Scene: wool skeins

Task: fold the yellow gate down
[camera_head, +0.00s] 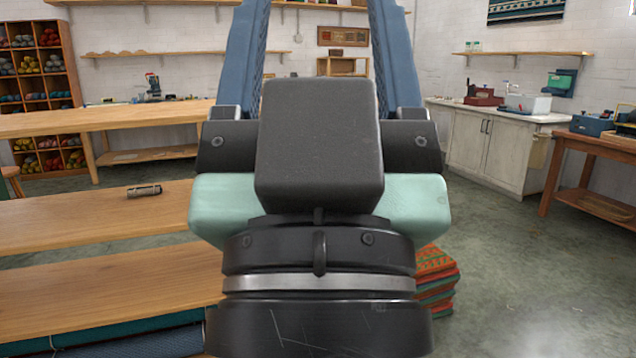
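My gripper (320,20) fills the middle of the view, seen from behind. Its two blue fingers stand wide apart and point up and away. They run out of the top edge, so their very tips are cut off. Only the back wall and shelves show between them, and I see nothing held. No yellow gate shows anywhere in this view. My gripper's dark body and wrist hide the centre of the room behind them.
A wooden bench (60,278) with a small dark roll (144,190) is at left. A long table (60,124) stands behind it. Folded orange and green textiles (436,275) lie right of my wrist. White cabinets (485,150) and a brown table (590,150) are right. Floor at right is clear.

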